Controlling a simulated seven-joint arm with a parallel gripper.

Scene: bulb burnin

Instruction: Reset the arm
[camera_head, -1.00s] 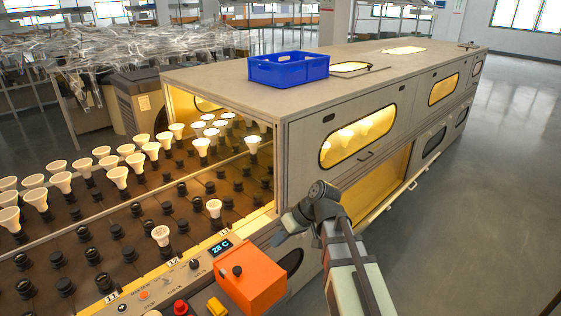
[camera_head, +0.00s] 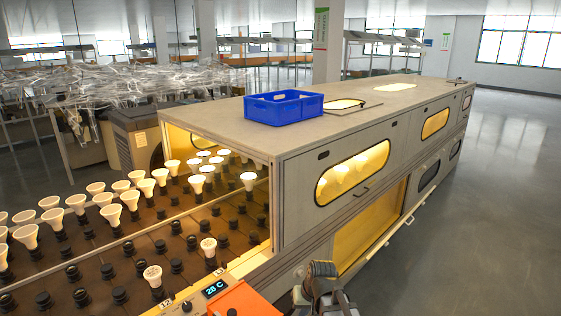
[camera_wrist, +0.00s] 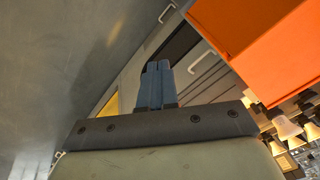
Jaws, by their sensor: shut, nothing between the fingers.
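My arm (camera_head: 322,292) shows at the bottom centre of the head view, folded low beside the front corner of the long grey oven cabinet (camera_head: 300,190). The fingers are not clear there. In the wrist view my gripper (camera_wrist: 155,72) has its two blue-grey fingers together, with nothing between them. An orange box (camera_wrist: 275,40) fills the upper right of the wrist view, apart from the fingers. The same orange box (camera_head: 240,302) is cut off at the bottom edge of the head view.
A bulb conveyor (camera_head: 110,270) with rows of black sockets, several holding white bulbs, runs into the cabinet at left. A blue crate (camera_head: 284,107) stands on top. A display (camera_head: 215,288) reads 28 C. The floor (camera_head: 500,200) at right is clear.

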